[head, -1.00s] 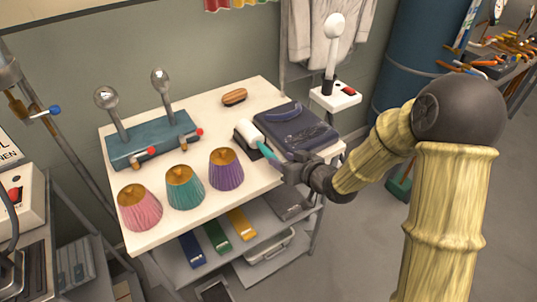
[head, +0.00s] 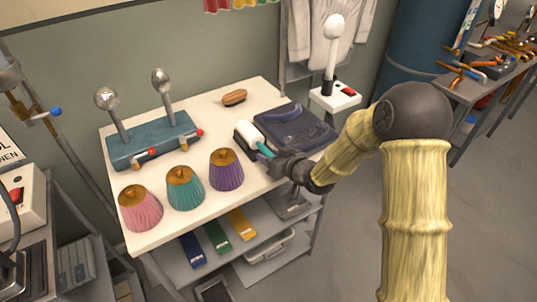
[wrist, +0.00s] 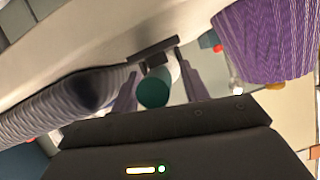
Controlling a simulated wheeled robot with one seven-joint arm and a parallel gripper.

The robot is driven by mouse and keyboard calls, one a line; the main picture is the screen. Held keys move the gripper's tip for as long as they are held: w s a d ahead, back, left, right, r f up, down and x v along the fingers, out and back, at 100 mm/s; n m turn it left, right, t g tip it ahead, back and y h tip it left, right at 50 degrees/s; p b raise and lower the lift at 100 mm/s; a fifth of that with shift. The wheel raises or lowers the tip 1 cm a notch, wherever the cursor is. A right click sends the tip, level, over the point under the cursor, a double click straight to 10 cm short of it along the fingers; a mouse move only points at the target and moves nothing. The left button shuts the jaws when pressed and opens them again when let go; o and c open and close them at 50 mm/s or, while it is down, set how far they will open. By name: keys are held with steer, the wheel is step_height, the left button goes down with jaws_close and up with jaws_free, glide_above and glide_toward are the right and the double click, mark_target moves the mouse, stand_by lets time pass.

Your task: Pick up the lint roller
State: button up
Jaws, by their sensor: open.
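The lint roller (head: 248,133) has a white roll and a teal handle. It lies on the white tabletop, on or beside a small dark block, with its handle pointing toward my gripper (head: 272,158). In the wrist view the round teal end of the lint roller's handle (wrist: 153,91) shows between the two fingers of my gripper (wrist: 157,85). The fingers are apart, with gaps visible beside the handle. How far they reach along the handle is hard to tell.
A folded dark blue garment (head: 293,127) lies just right of the roller. Purple (head: 226,172), teal (head: 185,190) and pink (head: 140,208) fluted shades stand to the left. A brush (head: 234,97) and a teal base with metal knobs (head: 155,142) are farther back.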

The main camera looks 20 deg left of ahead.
stand_by(0.4)
jaws_close()
step_height(320, 180, up, 10)
steer(key=shift+d+r+p, duration=0.1)
steer(key=shift+p, duration=0.35)
stand_by(0.5)
